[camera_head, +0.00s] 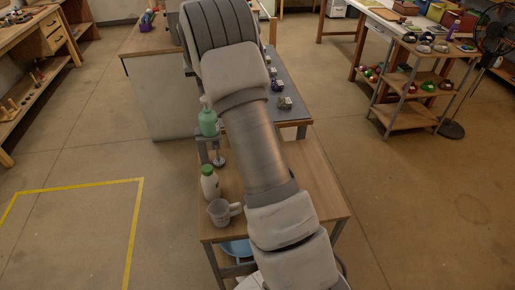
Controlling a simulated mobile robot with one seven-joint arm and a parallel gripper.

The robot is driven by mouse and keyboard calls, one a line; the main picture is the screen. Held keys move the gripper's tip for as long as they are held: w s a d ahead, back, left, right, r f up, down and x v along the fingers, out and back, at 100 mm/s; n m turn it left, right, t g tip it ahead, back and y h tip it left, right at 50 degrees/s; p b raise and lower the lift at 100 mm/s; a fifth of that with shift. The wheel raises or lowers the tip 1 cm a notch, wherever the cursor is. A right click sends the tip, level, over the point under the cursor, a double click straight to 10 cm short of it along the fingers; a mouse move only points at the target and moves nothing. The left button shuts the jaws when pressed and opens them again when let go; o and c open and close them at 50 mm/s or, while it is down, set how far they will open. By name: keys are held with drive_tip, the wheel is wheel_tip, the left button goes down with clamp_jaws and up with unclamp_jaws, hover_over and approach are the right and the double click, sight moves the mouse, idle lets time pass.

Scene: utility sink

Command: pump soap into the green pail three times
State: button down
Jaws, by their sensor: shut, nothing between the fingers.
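A green bottle (208,122) with a pale top stands on a small raised support at the left of the wooden bench, left of my arm. It looks like the soap bottle, but the pump head is too small to make out clearly. I cannot make out a green pail; my arm covers much of the bench. My gripper is not visible; only my arm's links cross the middle of the view.
A white bottle with a green cap (210,183) and a grey mug (220,212) stand on the wooden bench (322,190). A blue basin (238,248) is below. A grey-topped table (291,105) adjoins behind. Floor at left is clear.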

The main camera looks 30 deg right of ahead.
drive_tip(key=shift+f, duration=0.2)
drive_tip(key=shift+s+f+b, duration=0.1)
drive_tip(key=shift+f+b, duration=0.85)
drive_tip(key=shift+f, duration=0.25)
drive_tip(key=shift+r+p, duration=0.9)
drive_tip(key=shift+r, duration=0.45)
drive_tip(key=shift+f+b, duration=0.95)
drive_tip(key=shift+f, duration=0.45)
drive_tip(key=shift+r, duration=0.1)
drive_tip(key=shift+r+p, duration=0.95)
drive_tip(key=shift+r, duration=0.35)
